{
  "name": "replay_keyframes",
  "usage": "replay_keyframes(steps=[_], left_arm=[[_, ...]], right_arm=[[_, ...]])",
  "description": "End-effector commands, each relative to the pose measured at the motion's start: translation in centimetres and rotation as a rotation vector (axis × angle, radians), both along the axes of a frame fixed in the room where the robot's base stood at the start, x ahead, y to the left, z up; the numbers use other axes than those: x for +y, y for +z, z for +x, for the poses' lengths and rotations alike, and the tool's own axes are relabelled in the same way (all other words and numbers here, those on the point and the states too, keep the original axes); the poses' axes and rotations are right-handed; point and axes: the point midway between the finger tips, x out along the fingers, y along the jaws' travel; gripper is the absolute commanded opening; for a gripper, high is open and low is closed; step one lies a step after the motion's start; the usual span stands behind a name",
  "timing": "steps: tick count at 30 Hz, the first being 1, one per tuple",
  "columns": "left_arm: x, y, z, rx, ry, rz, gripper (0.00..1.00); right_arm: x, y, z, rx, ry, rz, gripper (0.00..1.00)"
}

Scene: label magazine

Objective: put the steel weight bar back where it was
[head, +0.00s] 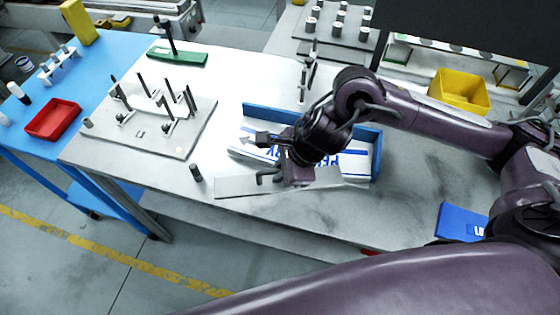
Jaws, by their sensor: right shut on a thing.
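My right gripper (282,178) reaches in from the right over the front edge of a blue tray. It is shut on the steel weight bar (236,187), a long flat grey bar lying crosswise in the picture in front of the tray. The wrist and gripper hide the grip and the bar's middle. I cannot tell whether the bar touches the table. The blue tray (270,113) holds white sheets with blue print (246,150), partly hidden by my right arm. My left gripper is not in view.
A grey fixture plate with upright posts (192,140) stands to the left. A small dark cylinder (196,173) stands near the bar's left end.

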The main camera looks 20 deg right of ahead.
Motion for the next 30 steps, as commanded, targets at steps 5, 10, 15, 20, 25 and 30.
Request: replay_keyframes(steps=[5, 10, 15, 20, 25, 30], left_arm=[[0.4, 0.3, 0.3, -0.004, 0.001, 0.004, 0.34], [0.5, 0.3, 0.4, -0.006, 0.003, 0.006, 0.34], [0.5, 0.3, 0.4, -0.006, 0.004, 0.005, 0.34], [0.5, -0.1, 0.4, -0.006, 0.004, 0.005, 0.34], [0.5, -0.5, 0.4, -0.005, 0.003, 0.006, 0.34], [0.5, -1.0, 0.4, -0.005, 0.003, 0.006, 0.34]], right_arm=[[0.1, -1.9, 0.1, -0.002, -0.002, 0.005, 0.00], [0.1, -2.5, 0.2, -0.006, -0.001, 0.004, 0.00], [0.1, -2.5, 0.2, -0.006, 0.000, 0.004, 0.00], [0.1, -2.9, 0.2, -0.006, 0.000, 0.004, 0.00], [0.1, -3.1, 0.2, -0.006, -0.001, 0.004, 0.00], [0.1, -3.4, 0.2, -0.006, 0.000, 0.004, 0.00]])
